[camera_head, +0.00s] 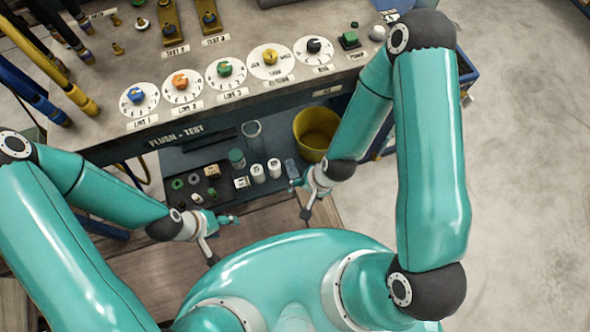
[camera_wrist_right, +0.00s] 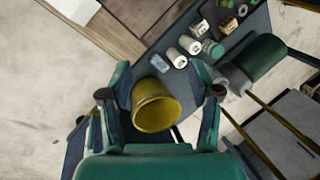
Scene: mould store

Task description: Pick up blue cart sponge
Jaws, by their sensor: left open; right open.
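A small light-blue block, which looks like the blue cart sponge (camera_head: 290,168), lies on the blue cart shelf (camera_head: 222,150), left of the yellow bucket. In the right wrist view a pale blue block (camera_wrist_right: 161,62) lies near the shelf edge, beside a white cylinder. My right gripper (camera_head: 300,199) is open and empty, just in front of the sponge in the head view and apart from it. In the right wrist view its fingers (camera_wrist_right: 160,72) are spread. My left gripper (camera_head: 222,240) is open and empty, further left and nearer my body.
A yellow bucket (camera_head: 317,132) stands right of the sponge. White cylinders (camera_head: 258,173), a green-topped jar (camera_head: 237,159) and a dark tray (camera_head: 194,182) of small parts are to its left. The flush-test bench (camera_head: 190,120) with dials overhangs behind. Floor at right is clear.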

